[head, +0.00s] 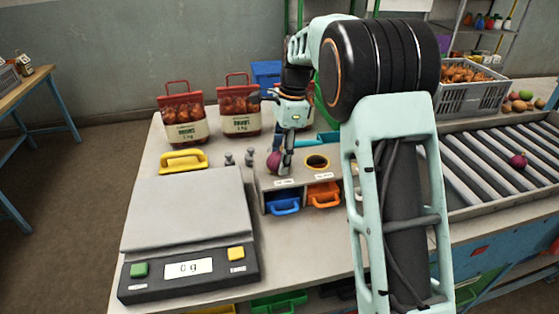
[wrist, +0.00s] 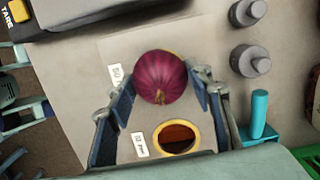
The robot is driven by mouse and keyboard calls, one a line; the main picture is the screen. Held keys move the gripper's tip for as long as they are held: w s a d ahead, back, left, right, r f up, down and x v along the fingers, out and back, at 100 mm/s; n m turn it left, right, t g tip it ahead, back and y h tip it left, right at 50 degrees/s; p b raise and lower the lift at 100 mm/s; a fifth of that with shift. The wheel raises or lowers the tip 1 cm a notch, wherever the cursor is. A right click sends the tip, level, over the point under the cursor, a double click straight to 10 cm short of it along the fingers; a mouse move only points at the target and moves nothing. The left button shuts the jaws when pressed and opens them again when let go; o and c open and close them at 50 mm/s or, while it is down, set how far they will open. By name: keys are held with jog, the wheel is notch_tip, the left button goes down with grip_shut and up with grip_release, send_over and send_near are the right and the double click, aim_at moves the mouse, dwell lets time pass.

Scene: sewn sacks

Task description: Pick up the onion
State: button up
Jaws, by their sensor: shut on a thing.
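A round purple-red onion (head: 273,162) is between the fingers of my gripper (head: 283,158), over the left part of a grey sorting box. In the wrist view the same onion (wrist: 160,78) sits between the two fingertips, and my gripper (wrist: 161,88) is shut on it. I cannot tell whether the onion touches the box top; it hides the surface under it. A second purple onion (head: 518,160) lies on the roller conveyor (head: 475,170) at the right.
The sorting box has a yellow-rimmed hole (head: 317,162), a blue drawer (head: 283,204) and an orange drawer (head: 324,195). A scale (head: 188,210) reading 0 g stands left. Small grey weights (wrist: 250,60), red sacks (head: 184,118) and a grey crate (head: 468,97) are nearby.

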jog(key=shift+r, duration=0.45)
notch_tip(320, 180, up, 2)
jog(key=shift+r, duration=0.1)
jog(key=s+d+r+b, duration=0.1)
jog(key=s+d+r, duration=0.4)
jog(key=s+r, duration=0.65)
jog(key=w+d+f+m+p, duration=0.3)
jog(key=w+f+p, duration=0.1)
jog(key=w+p, duration=0.3)
jog(key=w+d+f+m+p, duration=0.3)
jog(key=w+p, duration=0.3)
jog(key=w, duration=0.1)
notch_tip(320, 180, down, 7)
jog(key=b, duration=0.4)
jog(key=shift+s+a+r+t+b, duration=0.15)
jog(key=shift+a+r+t+b, duration=0.05)
jog(key=shift+t+b, duration=0.2)
